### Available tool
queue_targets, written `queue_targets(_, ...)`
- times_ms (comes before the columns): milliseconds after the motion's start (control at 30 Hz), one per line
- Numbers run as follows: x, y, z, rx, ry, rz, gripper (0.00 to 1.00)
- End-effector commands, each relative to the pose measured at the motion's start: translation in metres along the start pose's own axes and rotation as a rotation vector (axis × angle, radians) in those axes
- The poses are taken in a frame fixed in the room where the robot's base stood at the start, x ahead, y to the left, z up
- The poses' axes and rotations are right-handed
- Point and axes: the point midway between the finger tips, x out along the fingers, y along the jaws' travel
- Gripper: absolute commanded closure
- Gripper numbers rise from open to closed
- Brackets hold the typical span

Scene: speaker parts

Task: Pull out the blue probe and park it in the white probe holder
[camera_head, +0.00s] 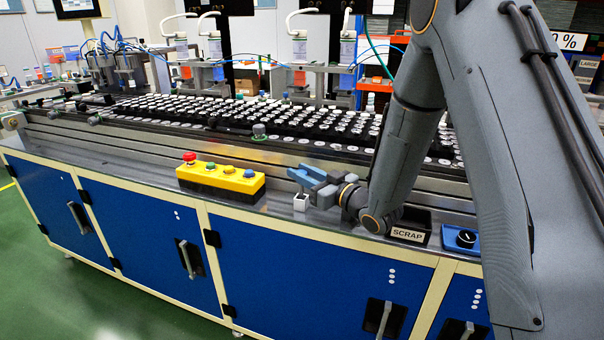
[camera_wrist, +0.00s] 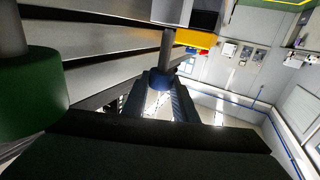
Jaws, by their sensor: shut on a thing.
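My gripper (camera_head: 300,177) has blue fingers and sits just above the white probe holder (camera_head: 301,203), a small block at the worktop's front edge. In the wrist view my gripper (camera_wrist: 160,92) is shut on the blue probe (camera_wrist: 157,79), a dark blue body with a grey shaft. The shaft points away from the fingers to a pale block (camera_wrist: 178,12), which looks like the holder. I cannot tell whether the shaft's tip is inside it. In the head view the fingers mostly hide the probe.
A yellow button box (camera_head: 222,180) stands left of the holder. A black SCRAP bin (camera_head: 412,228) and a blue box with a black knob (camera_head: 463,240) are to the right. The conveyor (camera_head: 330,165) runs behind. A green cylinder (camera_wrist: 32,95) is close at left in the wrist view.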

Motion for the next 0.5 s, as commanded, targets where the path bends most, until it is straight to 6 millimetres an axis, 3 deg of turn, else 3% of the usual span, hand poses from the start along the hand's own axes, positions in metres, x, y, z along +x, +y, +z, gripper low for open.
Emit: queue_targets(500, 0.0001, 0.0001, 0.0060, 0.000, 0.000, 0.000, 0.97)
